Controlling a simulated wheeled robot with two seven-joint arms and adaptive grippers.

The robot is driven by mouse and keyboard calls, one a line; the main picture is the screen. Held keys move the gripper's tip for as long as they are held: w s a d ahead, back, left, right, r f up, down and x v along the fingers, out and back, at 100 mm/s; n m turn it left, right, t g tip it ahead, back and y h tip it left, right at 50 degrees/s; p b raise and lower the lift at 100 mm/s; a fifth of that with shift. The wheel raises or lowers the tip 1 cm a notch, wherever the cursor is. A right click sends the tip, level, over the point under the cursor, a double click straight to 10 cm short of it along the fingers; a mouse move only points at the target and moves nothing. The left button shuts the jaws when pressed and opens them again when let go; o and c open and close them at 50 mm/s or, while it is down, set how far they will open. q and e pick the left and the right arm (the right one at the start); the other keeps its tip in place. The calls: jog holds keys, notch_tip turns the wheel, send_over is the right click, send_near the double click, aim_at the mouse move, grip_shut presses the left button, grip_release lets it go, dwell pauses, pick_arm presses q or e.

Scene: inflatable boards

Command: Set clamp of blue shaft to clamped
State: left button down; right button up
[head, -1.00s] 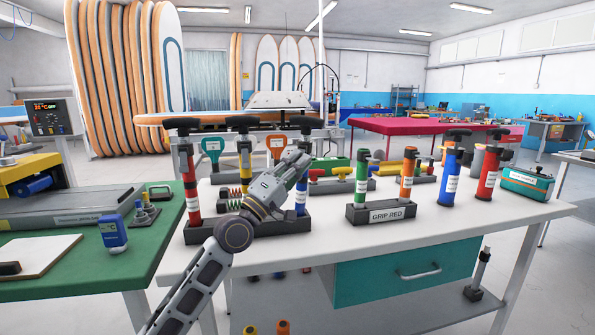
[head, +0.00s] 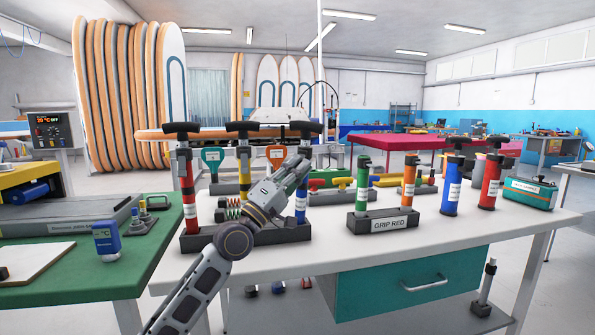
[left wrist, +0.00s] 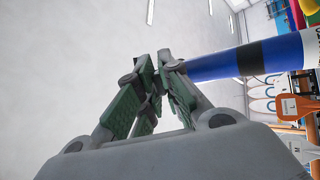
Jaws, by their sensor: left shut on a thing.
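My left gripper (head: 302,160) is at the blue shaft's upper part, just below the handle. Its fingers are shut on a small part there, seemingly the clamp, which they mostly hide. In the left wrist view the fingertips (left wrist: 160,68) meet at the end of the blue shaft (left wrist: 250,58). My right gripper is not in view.
A base labelled GRIP RED (head: 385,220) with a green and an orange shaft stands right of my arm. Separate blue (head: 452,190) and red (head: 490,185) pumps and a teal box (head: 530,192) stand farther right. A green bench (head: 120,270) adjoins at left.

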pick_arm(q)
jog(key=c, duration=1.6)
grip_release()
jog(key=shift+o, duration=0.2)
jog(key=shift+f, duration=0.1)
jog(key=v, duration=1.1)
jog(key=shift+s+a+f, duration=0.2)
jog(key=shift+s+f, duration=0.05)
